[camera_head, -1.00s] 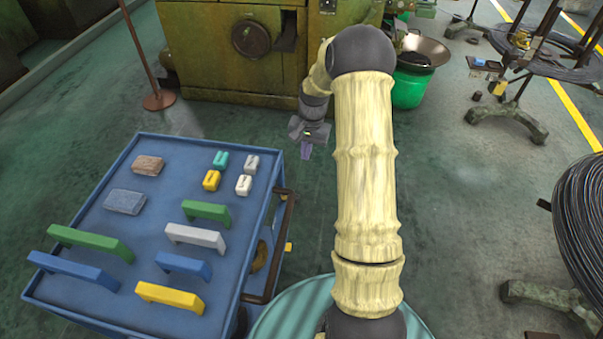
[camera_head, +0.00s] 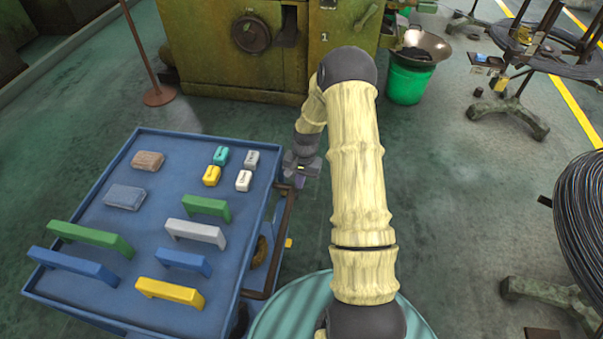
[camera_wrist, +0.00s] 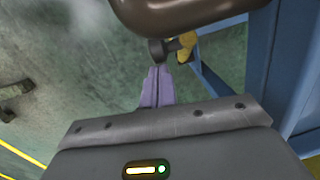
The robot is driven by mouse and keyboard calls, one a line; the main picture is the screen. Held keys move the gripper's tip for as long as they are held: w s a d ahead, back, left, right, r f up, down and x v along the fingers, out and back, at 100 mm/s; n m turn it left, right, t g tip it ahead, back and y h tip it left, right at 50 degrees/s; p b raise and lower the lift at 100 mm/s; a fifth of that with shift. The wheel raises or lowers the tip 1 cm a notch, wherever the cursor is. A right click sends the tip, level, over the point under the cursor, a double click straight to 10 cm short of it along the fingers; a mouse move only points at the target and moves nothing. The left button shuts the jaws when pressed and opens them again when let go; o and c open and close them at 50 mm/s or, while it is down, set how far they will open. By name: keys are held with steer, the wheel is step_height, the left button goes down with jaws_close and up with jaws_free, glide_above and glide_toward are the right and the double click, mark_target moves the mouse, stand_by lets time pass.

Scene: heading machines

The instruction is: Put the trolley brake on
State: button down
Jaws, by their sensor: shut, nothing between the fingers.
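The trolley (camera_head: 92,235) is a blue cart at the left of the head view, and its dark brown push handle (camera_head: 276,262) runs along its right side. A small yellow piece (camera_head: 289,243), which looks like the brake pedal, sticks out low beyond the handle. In the wrist view a yellow piece (camera_wrist: 187,44) on a dark rod shows just below the handle (camera_wrist: 185,14). My gripper (camera_wrist: 157,72) points down with its purple fingers together and empty. Its tips appear near the dark rod end; I cannot tell whether they touch. In the head view my gripper (camera_head: 299,181) is beside the trolley's far right corner.
Several coloured handles and small blocks lie on the trolley top. A green machine (camera_head: 270,75) stands behind, with a green bucket (camera_head: 408,84) beside it. A wire coil (camera_head: 580,225) on a stand is at the right. The floor between is clear.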

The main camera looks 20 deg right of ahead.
steer(key=shift+s+a+f, duration=0.2)
steer(key=shift+s+a, duration=0.3)
steer(key=shift+s, duration=0.25)
steer(key=shift+d+r, duration=0.1)
step_height(320, 180, up, 13)
steer(key=w+d+p, duration=0.1)
steer(key=d+p, duration=0.1)
steer(key=shift+d+f+p, duration=0.2)
steer(key=shift+p, duration=0.1)
